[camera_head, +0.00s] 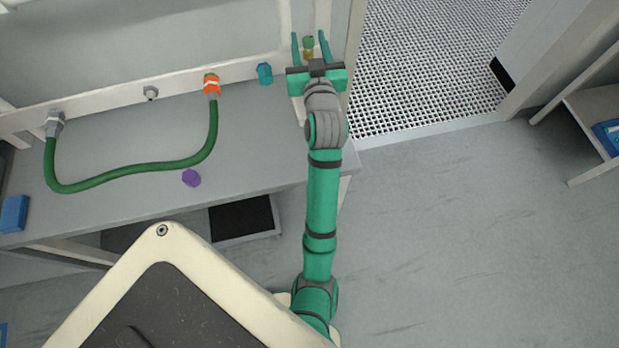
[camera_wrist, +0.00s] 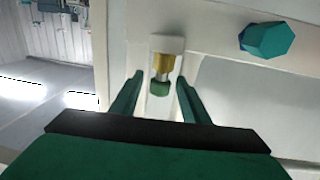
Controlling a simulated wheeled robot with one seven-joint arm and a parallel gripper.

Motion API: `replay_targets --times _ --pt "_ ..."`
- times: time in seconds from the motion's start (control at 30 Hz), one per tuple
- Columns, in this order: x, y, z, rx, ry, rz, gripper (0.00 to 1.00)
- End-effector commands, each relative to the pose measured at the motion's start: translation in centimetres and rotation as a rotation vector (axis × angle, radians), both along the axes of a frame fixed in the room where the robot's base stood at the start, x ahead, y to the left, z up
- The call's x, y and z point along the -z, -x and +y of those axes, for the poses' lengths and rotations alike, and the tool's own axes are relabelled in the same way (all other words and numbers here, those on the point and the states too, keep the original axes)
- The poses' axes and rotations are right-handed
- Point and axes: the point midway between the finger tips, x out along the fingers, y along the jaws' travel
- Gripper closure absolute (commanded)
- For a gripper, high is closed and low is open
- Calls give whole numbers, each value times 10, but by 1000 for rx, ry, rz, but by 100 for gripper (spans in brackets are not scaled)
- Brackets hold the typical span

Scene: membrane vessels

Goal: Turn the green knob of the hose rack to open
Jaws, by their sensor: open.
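The green knob (camera_head: 309,43) sits on a brass-coloured stem at the right end of the pale hose rack (camera_head: 130,94). In the wrist view the green knob (camera_wrist: 159,88) and its brass stem (camera_wrist: 162,70) stand out from a white plate. My gripper (camera_head: 310,40) is open, with one finger on each side of the knob. In the wrist view my gripper (camera_wrist: 160,82) shows a gap between each finger and the knob. I see no contact.
A teal hexagonal fitting (camera_head: 265,74) is on the rack left of my gripper. A green hose (camera_head: 130,178) loops from a grey coupling (camera_head: 54,124) to an orange one (camera_head: 211,84). A purple piece (camera_head: 191,178) lies on the grey bench. Open floor is at right.

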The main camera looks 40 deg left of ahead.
Motion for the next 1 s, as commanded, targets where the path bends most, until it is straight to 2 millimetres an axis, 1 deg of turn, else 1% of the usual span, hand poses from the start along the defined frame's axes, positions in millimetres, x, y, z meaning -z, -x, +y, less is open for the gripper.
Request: replay_targets --times 1.0 --pt "-1 1 2 389 1 -2 58"
